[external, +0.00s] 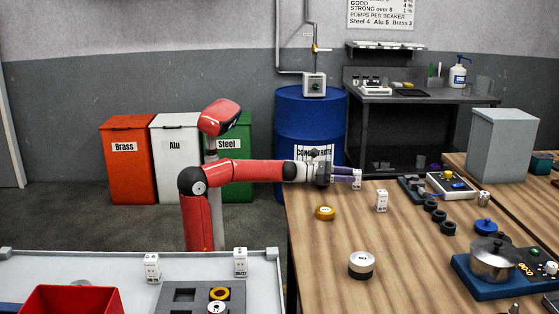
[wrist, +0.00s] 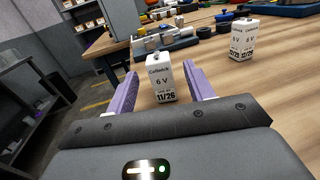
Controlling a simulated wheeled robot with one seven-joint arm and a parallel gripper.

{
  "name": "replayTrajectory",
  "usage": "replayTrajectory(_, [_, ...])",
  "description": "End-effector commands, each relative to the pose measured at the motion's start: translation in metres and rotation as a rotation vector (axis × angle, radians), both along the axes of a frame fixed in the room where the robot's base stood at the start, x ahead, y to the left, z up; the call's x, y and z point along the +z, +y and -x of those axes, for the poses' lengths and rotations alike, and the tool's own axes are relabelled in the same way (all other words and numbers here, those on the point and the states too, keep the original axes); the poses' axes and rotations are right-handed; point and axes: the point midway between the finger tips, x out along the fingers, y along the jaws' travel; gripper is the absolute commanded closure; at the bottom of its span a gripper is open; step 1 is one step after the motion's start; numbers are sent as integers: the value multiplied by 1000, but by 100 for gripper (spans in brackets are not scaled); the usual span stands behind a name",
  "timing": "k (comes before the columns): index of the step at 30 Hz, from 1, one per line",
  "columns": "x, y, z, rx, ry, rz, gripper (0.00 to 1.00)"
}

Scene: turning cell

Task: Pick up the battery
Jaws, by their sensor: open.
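A white block-shaped battery (wrist: 160,78) marked 6 V and 11/26 stands upright on the wooden bench, between the two purple fingers of my gripper (wrist: 161,72). The fingers are apart, one on each side of it, and a gap shows beside it. In the external view this battery (external: 357,180) is at the fingertips of my gripper (external: 350,178), near the bench's far left corner. A second white 6 V battery (wrist: 243,38) stands upright to the right, outside the fingers; it also shows in the external view (external: 381,201).
Two more white batteries stand on the light table at front left, one at its left (external: 152,267) and one at its right (external: 240,262). A blue drum (external: 308,128) stands behind my arm.

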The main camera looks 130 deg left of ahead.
Motion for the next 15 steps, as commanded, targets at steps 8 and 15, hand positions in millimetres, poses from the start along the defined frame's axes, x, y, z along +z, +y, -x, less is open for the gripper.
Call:
replayTrajectory(8, [0, 24, -38, 0, 0, 2, 47])
replayTrajectory(15, [0, 29, -45, 0, -1, 1, 47])
